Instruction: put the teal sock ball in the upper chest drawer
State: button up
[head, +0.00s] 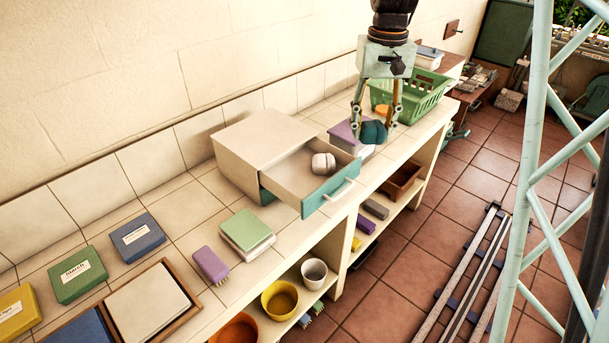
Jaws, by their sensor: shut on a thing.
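The teal sock ball (373,132) is in my gripper (375,127), whose fingers are shut on either side of it. My gripper points down, to the right of the open drawer and in front of the green basket. The small white chest (265,145) stands on the tiled counter. Its teal-fronted upper drawer (331,187) is pulled out toward the front right. A white sock ball (323,163) lies inside that drawer.
A green basket (432,101) and a purple-topped stack (345,137) are near my gripper. A green-and-white stack (247,232), a purple brush (211,265) and boxes (137,238) stand left of the chest. A shelf below holds bowls (280,299).

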jog(key=a+f+n+p, duration=0.3)
jog(key=a+n+p, duration=0.2)
jog(key=a+n, duration=0.5)
jog(key=n+p, duration=0.4)
jog(key=n, duration=0.4)
send_over(297, 189)
notch_tip(297, 189, down, 2)
jog(key=shift+w+f, duration=0.1)
jog(key=shift+f, duration=0.05)
jog(key=shift+f, duration=0.1)
jog(key=shift+f, duration=3.05)
jog(key=shift+f, duration=0.1)
jog(key=shift+f, duration=1.75)
jog(key=shift+f, duration=0.2)
jog(key=o, duration=0.8)
